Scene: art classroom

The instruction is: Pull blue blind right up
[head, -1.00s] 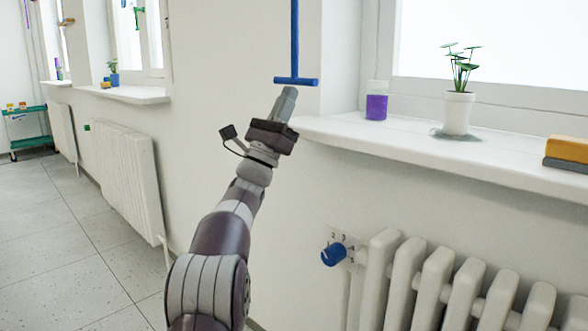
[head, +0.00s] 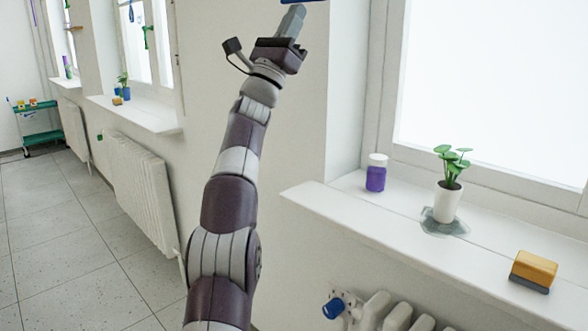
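My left gripper (head: 291,18) is at the top edge of the head view, at the end of my raised arm. Its fingertips meet the underside of a blue crossbar handle (head: 304,1), and the two have moved together, so it appears shut on it. Only a thin strip of the handle shows; its rod is cut off by the picture's top. The finger gap is seen edge-on. The blind itself is not in view. My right gripper is not in view.
A white windowsill (head: 330,208) at right holds a purple jar (head: 376,174), a potted plant (head: 446,203) and a yellow block (head: 535,268). A radiator (head: 385,315) with a blue knob (head: 333,308) is below. The floor at left is clear, with a green cart (head: 38,125) far back.

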